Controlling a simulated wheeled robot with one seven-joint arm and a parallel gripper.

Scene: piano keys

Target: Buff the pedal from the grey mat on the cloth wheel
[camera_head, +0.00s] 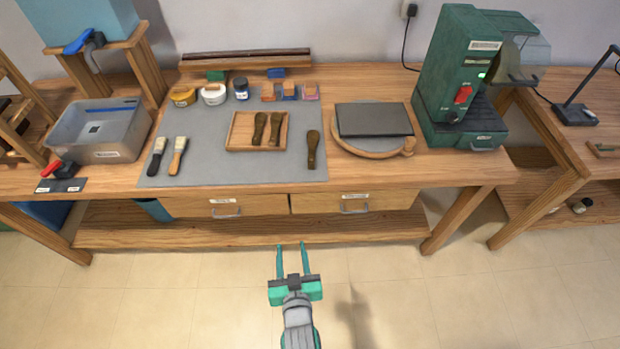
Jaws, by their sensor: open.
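A dark brass pedal (312,148) lies on the grey mat (220,165), to the right of a wooden tray. Two similar pedals (268,128) lie inside that tray. A green machine (455,85) with a red switch stands at the right end of the bench, with a clear guard (528,55) on its right side. I cannot make out the cloth wheel on it. My gripper (292,246) is open and empty, with its two green fingers pointing at the bench. It is in front of the bench, well apart from the pedals.
A round wooden board with a dark slab (374,119) sits between the mat and the machine. Brushes (178,155), jars (213,94) and a grey bin (98,130) are on the left. Drawers (225,206) line the bench front. Floor before the bench is clear.

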